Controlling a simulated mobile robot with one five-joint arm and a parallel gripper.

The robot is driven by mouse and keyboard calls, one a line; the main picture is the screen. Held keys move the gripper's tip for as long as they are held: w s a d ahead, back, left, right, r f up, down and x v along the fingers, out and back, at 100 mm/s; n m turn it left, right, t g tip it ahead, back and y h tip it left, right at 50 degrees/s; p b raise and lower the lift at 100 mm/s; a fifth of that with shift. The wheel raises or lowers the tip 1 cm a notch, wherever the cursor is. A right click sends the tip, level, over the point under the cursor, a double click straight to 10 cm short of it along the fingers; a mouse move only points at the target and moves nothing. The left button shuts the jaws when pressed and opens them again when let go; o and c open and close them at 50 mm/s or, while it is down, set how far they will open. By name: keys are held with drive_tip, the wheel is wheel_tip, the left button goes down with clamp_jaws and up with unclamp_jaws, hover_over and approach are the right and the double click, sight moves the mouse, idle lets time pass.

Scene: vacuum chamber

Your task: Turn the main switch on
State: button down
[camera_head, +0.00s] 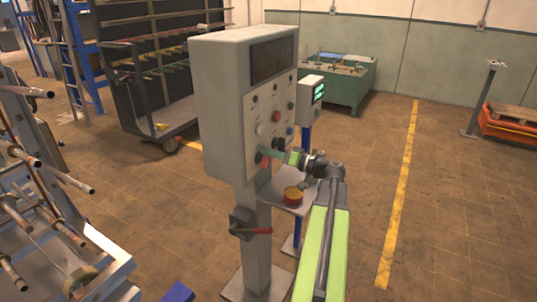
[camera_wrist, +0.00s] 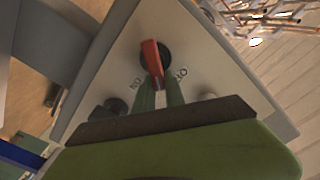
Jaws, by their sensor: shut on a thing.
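The main switch (camera_wrist: 152,58) is a red handle on a round black base. It sits on the pale panel face in the wrist view, between the labels ON on the left and OFF on the right, which appear upside down. My gripper (camera_wrist: 159,88) has its two green fingers on either side of the handle's near end and is shut on it. In the head view my gripper (camera_head: 266,155) reaches the lower front of the grey control cabinet (camera_head: 222,100). The red switch (camera_head: 266,163) shows there only partly, behind the fingers.
Round knobs and buttons (camera_head: 276,116) sit above the switch.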

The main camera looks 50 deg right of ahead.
drive_tip(key=m, duration=0.3)
drive_tip(key=f+m+b, duration=0.1)
drive_tip(key=m, duration=0.2)
drive_tip(key=d+f+m+b, duration=0.1)
drive_tip(key=m, duration=0.3)
drive_tip(key=shift+w+d+f, duration=0.1)
drive_tip(key=shift+f, duration=0.1)
drive_tip(key=shift+m, duration=0.3)
drive_tip(key=c, duration=1.4)
unclamp_jaws()
drive_tip(key=v, duration=1.7)
drive_tip(key=shift+s, duration=0.25)
